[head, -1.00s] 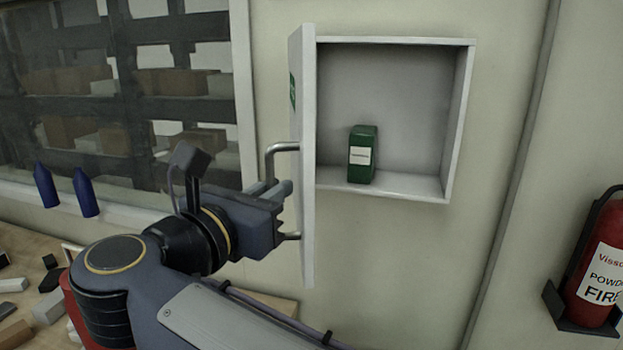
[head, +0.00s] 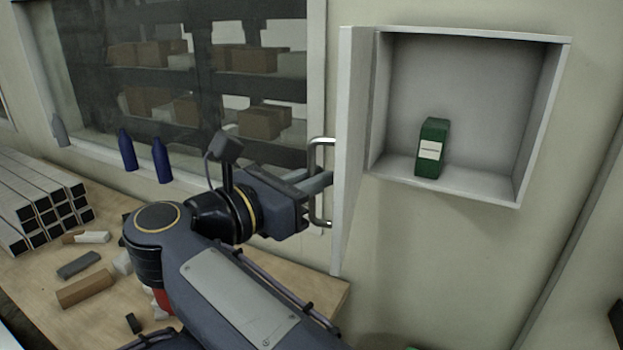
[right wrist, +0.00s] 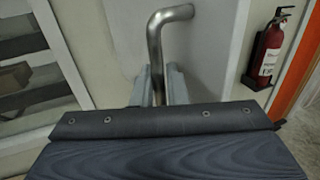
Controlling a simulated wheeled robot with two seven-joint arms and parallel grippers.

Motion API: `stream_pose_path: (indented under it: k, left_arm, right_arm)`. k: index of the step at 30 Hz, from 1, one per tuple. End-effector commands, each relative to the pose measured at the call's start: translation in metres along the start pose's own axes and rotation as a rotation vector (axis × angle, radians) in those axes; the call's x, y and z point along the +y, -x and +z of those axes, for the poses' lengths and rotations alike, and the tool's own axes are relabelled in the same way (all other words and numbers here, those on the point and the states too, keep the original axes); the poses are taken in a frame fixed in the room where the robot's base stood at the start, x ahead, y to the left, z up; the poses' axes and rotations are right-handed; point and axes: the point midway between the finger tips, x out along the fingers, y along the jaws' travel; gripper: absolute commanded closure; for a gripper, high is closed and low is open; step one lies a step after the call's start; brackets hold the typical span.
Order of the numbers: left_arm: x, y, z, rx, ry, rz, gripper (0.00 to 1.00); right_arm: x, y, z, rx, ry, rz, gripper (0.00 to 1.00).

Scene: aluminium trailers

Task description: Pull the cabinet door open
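The white cabinet door (head: 346,150) stands wide open, swung out from the left side of the wall cabinet (head: 545,120). Its outer face is turned away in the head view. A metal bar handle (head: 314,150) is on that outer face; it also shows in the right wrist view (right wrist: 156,45). My right gripper (head: 318,184) is at the handle, its fingers on either side of the bar and close against it in the right wrist view (right wrist: 160,88). A green box with a white label (head: 432,148) stands inside the cabinet. My left gripper is not in view.
A wooden table (head: 110,265) with stacked metal profiles (head: 35,200) and loose blocks is at lower left. Blue bottles (head: 128,150) stand by the window. A fire extinguisher (right wrist: 267,50) hangs at right in the right wrist view. The wall below the cabinet is clear.

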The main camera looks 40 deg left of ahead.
Motion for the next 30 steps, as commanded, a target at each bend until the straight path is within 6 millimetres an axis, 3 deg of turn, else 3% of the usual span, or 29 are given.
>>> stream_pose_path:
  k: [3,11,23,30]
  left_arm:
    - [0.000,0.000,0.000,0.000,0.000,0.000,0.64]
    - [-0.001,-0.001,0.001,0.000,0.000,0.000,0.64]
    - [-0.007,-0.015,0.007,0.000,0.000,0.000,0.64]
    - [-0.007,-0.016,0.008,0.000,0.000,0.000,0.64]
  right_arm:
    - [-0.001,-0.001,0.001,0.001,-0.001,-0.002,0.75]
    - [0.000,0.003,-0.001,0.002,-0.001,0.001,0.75]
    - [0.001,0.064,-0.002,0.002,-0.002,0.001,0.75]
    - [0.000,0.077,0.000,0.002,-0.001,-0.002,0.75]
